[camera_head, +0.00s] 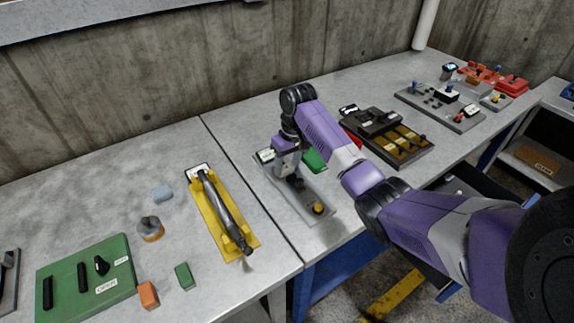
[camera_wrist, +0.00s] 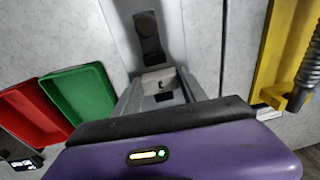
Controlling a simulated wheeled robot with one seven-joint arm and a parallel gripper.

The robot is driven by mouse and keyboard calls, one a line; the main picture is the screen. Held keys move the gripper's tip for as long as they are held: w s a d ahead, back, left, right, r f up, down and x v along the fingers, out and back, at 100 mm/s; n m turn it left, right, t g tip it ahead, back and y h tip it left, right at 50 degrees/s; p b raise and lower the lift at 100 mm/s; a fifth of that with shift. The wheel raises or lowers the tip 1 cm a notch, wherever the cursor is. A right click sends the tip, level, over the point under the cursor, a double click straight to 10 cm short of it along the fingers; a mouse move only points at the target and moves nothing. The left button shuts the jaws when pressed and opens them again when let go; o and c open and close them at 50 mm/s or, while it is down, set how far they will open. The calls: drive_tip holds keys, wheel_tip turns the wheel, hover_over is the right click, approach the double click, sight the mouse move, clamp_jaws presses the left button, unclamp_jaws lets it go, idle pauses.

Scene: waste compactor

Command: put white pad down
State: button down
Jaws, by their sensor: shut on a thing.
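My gripper (camera_head: 294,179) points down over a long light-grey board (camera_head: 313,207) on the workbench. In the wrist view my gripper (camera_wrist: 160,88) is shut on a small pale block, which looks like the white pad (camera_wrist: 157,77). The fingers hide most of it. A dark part on the grey board (camera_wrist: 115,20) lies just beyond the fingertips. I cannot tell whether the pad touches the board. In the head view the pad is hidden by my gripper.
A green tray (camera_head: 314,160) and a red tray (camera_wrist: 34,113) lie beside the board. A yellow holder with a grey tool (camera_head: 205,205) stands to its left. Brown (camera_head: 390,148) and grey (camera_head: 445,106) panels stand to the right. Bare bench shows between board and yellow holder.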

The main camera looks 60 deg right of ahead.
drive_tip(key=c, duration=0.6)
unclamp_jaws()
drive_tip(key=shift+f, duration=0.1)
drive_tip(key=r, duration=0.4)
drive_tip(key=s+r+p, duration=0.1)
drive_tip(key=r, duration=0.7)
drive_tip(key=shift+s+d+r+p, duration=0.1)
drive_tip(key=shift+s+d+p, duration=0.1)
drive_tip(key=shift+p, duration=0.1)
